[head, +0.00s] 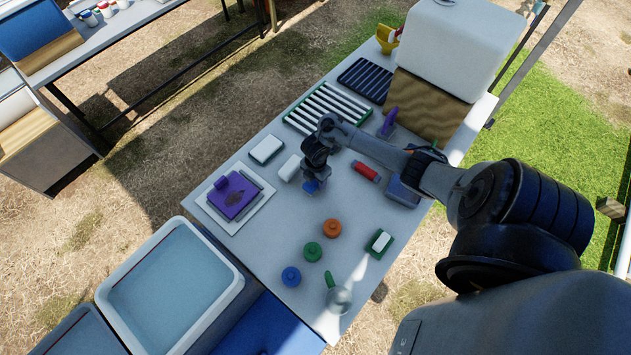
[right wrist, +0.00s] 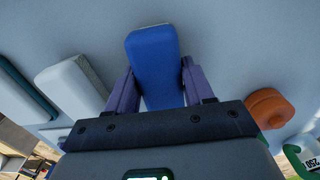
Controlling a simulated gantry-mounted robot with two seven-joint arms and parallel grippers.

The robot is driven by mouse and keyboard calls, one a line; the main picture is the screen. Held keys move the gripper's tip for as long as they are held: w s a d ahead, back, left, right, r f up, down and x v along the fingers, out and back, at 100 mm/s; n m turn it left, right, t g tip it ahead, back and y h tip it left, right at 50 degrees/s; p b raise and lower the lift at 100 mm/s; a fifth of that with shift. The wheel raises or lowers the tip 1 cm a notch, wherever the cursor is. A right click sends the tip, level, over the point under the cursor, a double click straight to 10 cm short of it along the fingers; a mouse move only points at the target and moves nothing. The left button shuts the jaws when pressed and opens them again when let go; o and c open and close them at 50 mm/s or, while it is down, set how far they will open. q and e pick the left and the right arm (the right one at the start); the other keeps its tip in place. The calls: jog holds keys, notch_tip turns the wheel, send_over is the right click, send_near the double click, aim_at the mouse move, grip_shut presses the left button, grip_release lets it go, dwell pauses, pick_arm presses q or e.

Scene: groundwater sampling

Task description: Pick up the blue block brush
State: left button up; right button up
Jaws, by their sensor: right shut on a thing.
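The blue block brush (right wrist: 154,66) is between the two purple fingers of my right gripper (right wrist: 160,90) in the right wrist view. The fingers close on its sides, and its far end sticks out past them. In the head view my right gripper (head: 315,176) points down over the middle of the table, with a small blue part of the brush (head: 311,187) showing below it. I cannot tell whether the brush touches the table. My left gripper is not in view.
A white block (head: 289,168) and a green-edged block (head: 267,150) lie left of the gripper. A red cylinder (head: 366,171) lies to its right. Orange (head: 331,228), green (head: 312,252) and blue (head: 291,276) round pieces are in front. A purple item (head: 235,195) lies on a white board.

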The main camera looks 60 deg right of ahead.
jog(key=shift+r, duration=0.1)
jog(key=shift+r, duration=0.4)
notch_tip(320, 180, up, 3)
jog(key=shift+w+r+p, duration=0.1)
jog(key=shift+p, duration=0.65)
jog(key=s+a+r+p, duration=0.2)
jog(key=s+r, duration=0.4)
jog(key=s, duration=0.5)
jog(key=shift+s+r+p, duration=0.3)
jog(key=shift+r+p, duration=0.1)
jog(key=shift+p, duration=0.1)
jog(key=o, duration=0.5)
jog(key=c, duration=0.4)
jog(key=shift+a, duration=0.1)
